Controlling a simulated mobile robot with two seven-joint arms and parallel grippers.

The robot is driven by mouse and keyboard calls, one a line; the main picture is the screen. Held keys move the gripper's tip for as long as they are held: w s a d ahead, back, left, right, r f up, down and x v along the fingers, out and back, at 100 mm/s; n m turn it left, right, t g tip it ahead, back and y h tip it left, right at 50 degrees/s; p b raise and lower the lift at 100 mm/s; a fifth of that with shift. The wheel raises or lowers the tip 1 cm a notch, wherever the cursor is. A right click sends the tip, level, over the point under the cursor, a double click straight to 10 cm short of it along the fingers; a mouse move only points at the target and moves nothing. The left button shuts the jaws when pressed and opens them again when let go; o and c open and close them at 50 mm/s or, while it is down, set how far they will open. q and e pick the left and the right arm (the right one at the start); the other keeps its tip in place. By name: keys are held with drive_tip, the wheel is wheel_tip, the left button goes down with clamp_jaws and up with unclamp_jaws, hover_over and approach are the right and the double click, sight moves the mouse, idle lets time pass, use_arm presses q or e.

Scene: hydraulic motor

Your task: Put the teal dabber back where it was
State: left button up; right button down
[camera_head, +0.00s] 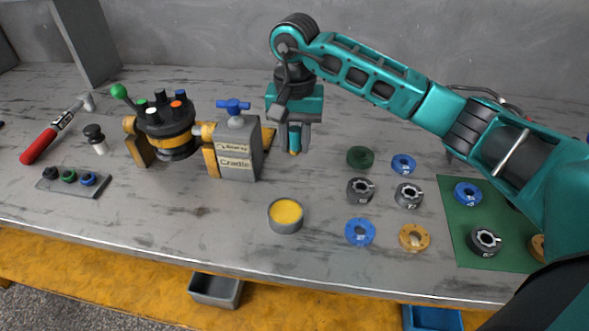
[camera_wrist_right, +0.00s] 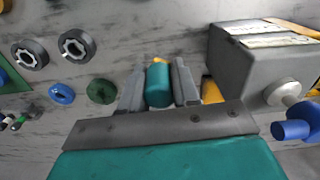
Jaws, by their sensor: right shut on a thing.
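The teal dabber (camera_wrist_right: 158,85) is between the two fingers of my right gripper (camera_wrist_right: 160,88) in the right wrist view, with an orange tip showing at its far end. In the head view my right gripper (camera_head: 294,142) points down just right of the grey cradle block, and the dabber's orange tip (camera_head: 294,153) shows below the fingers. I cannot tell whether the tip touches the table. A round grey pot of yellow paste (camera_head: 286,214) stands in front of the gripper, towards the table's front edge. My left gripper is not in view.
The grey cradle (camera_head: 238,150) with a blue handle holds the motor (camera_head: 168,130) close left of the gripper. Several rings, such as the dark green one (camera_head: 360,157), lie to the right, beside a green mat (camera_head: 462,236). A red-handled hammer (camera_head: 52,134) lies far left.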

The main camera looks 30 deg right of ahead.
sight(294, 129)
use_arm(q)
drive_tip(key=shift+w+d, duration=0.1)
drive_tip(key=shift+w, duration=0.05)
use_arm(e)
drive_tip(key=shift+f, duration=3.95)
use_arm(q)
drive_tip(key=shift+b, duration=0.3)
use_arm(e)
drive_tip(key=shift+f, duration=0.1)
drive_tip(key=shift+f, duration=0.15)
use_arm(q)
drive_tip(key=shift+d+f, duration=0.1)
use_arm(e)
drive_tip(key=c, duration=0.8)
unclamp_jaws()
drive_tip(key=shift+r, duration=0.7)
use_arm(q)
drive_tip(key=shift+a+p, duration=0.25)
drive_tip(key=shift+p, duration=0.15)
use_arm(e)
wheel_tip(294, 129, up, 11)
drive_tip(key=shift+r, duration=0.1)
